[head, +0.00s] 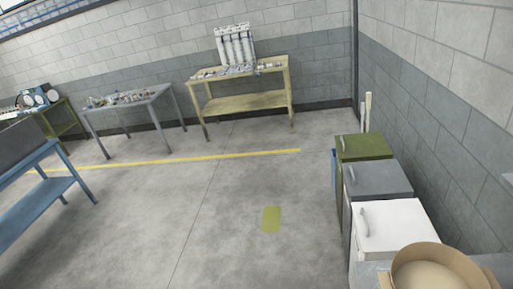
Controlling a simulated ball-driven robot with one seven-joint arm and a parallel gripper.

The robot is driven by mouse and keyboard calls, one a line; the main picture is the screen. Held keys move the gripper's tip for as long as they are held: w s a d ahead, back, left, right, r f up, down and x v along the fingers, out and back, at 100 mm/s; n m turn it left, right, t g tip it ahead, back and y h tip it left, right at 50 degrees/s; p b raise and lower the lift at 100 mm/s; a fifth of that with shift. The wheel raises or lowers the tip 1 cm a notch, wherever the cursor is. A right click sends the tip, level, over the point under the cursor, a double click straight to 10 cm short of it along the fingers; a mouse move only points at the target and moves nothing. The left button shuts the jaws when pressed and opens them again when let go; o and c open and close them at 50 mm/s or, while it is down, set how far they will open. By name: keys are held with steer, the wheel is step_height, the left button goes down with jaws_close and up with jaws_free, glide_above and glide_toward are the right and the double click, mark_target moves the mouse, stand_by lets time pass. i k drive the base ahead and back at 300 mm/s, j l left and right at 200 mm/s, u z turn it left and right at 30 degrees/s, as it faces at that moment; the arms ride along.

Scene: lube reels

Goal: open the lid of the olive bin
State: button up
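The olive bin (365,147) stands at the right, the farthest of a row of bins along the right wall. Its lid looks shut, with a small pale handle at its left front edge. The lower part of the bin is mostly hidden behind the grey bin. My gripper is not in view.
A grey bin (377,180) and a white bin (396,226) stand nearer in the row. A round tan container (437,268) fills the bottom right corner. A cream table (240,103), a grey table (130,99) and a blue bench (42,190) stand beyond open floor.

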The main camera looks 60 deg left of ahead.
mark_target(368, 144)
steer(key=u, duration=1)
steer(key=i+j+z, duration=0.45)
steer(key=i+j, duration=0.75)
steer(key=i, duration=0.6)
steer(key=i+j+z, duration=0.45)
steer(key=i+j, duration=1.15)
steer(key=j, duration=0.25)
